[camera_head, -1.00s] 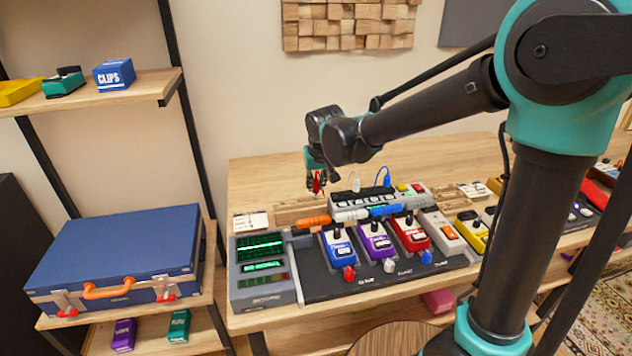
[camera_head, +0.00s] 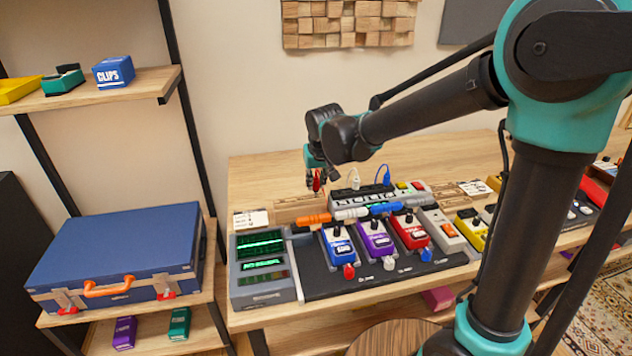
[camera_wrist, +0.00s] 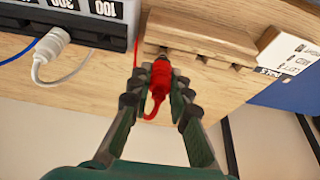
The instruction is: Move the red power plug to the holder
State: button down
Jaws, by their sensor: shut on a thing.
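The red power plug (camera_wrist: 159,82) is between the fingers of my gripper (camera_wrist: 159,90), which is shut on it. In the head view, the plug (camera_head: 317,184) shows as a small red patch in my gripper (camera_head: 316,181), above the left part of the table. A slotted wooden block (camera_wrist: 200,42), which looks like the holder, lies just beyond the plug in the wrist view. In the head view this block (camera_head: 297,209) is below my gripper. The plug's tip appears close to the block's edge; I cannot tell whether they touch.
A power strip (camera_head: 362,196) with white (camera_head: 355,179) and blue (camera_head: 387,175) plugs stands right of the block. Blue, purple and red pedals stand in front. A white card (camera_head: 250,220) lies left of the block. The table behind is clear.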

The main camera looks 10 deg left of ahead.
jog(key=shift+f, duration=0.95)
dwell(1.3)
jog(key=c, duration=1.3)
grip_release()
jog(key=shift+c, duration=0.2)
jog(key=o, duration=0.4)
jog(key=shift+r, duration=0.15)
jog(key=shift+r, duration=3.35)
